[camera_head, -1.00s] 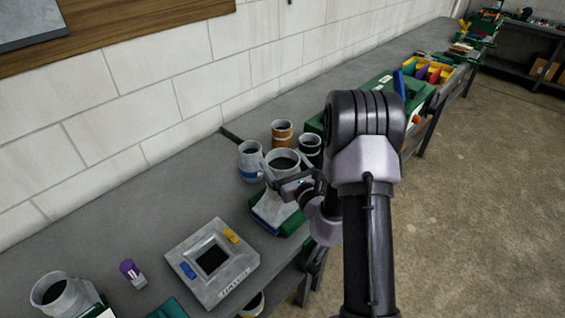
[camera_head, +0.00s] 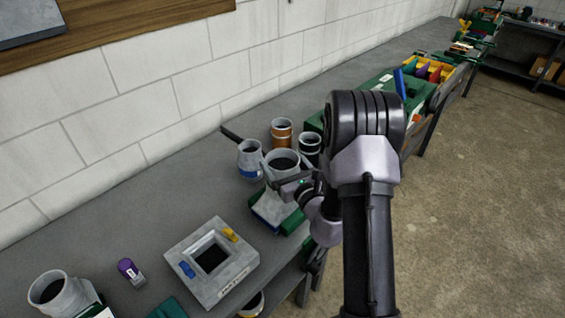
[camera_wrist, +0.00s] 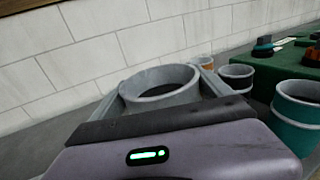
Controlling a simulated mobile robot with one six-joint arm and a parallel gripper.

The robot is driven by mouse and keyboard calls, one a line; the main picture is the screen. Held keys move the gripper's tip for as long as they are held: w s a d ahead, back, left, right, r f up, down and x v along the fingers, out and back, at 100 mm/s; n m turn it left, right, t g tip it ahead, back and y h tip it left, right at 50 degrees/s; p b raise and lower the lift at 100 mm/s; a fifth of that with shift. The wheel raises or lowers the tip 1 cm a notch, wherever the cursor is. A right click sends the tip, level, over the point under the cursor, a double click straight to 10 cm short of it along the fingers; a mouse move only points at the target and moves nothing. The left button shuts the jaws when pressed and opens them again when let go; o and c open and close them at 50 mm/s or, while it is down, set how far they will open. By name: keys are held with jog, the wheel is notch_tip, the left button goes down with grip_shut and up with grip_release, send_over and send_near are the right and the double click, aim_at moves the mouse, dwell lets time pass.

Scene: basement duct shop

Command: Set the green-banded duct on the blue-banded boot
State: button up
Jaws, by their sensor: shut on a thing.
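My gripper (camera_head: 281,180) is shut on a grey open-topped duct (camera_head: 283,164), one finger on each side. Its rim also shows beyond the gripper in the wrist view (camera_wrist: 165,80). I see no coloured band on it; its lower part is partly covered. Right below it is a flaring grey piece (camera_head: 272,208) with blue and green at its base. I cannot tell whether the two touch. A grey tapered piece with a blue band (camera_head: 250,161) stands just left of the duct. In the wrist view a teal-green-banded cylinder (camera_wrist: 299,116) stands at the right, apart from my gripper.
An orange-banded can (camera_head: 282,134) and a black-banded can (camera_head: 310,148) stand behind the duct. A square grey plate (camera_head: 188,247) with a central opening lies in front. A purple-topped item (camera_head: 128,268) and another grey fitting (camera_head: 50,290) are at left. The wall borders the bench.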

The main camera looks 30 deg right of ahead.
jog(key=shift+f, duration=0.2)
jog(key=o, duration=1.8)
jog(key=shift+s+f+b, duration=0.15)
jog(key=shift+s+b, duration=0.2)
jog(key=shift+b, duration=0.05)
jog(key=s, duration=0.6)
jog(key=s+b, duration=0.1)
jog(key=s, duration=0.2)
jog(key=shift+s+r, duration=0.25)
jog(key=shift+r, duration=0.05)
jog(key=shift+s+a+f, duration=0.1)
jog(key=shift+s+f, duration=0.05)
jog(key=shift+s, duration=0.25)
